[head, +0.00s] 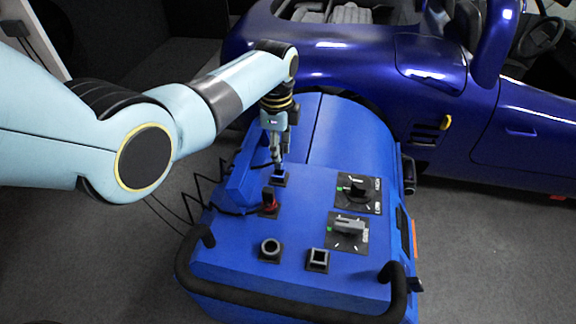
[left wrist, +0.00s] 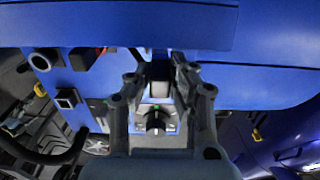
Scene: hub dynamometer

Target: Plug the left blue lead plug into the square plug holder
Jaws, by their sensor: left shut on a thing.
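My left gripper (head: 278,160) points down over the far left part of the blue machine's top. It is shut on the left blue lead plug (head: 279,175), which is at a small black base there; I cannot tell whether it is still seated. In the left wrist view the fingers (left wrist: 160,80) surround a dark plug, mostly hidden. The square plug holder (head: 318,258) is empty near the front edge of the top; it also shows in the left wrist view (left wrist: 66,98). My right gripper is not in view.
A red plug (head: 269,198) stands just in front of the gripper. A round holder (head: 270,247) is left of the square one. Two rotary knobs (head: 356,190) (head: 348,227) are to the right. A black handrail (head: 290,309) runs along the front. A blue car (head: 350,55) stands behind.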

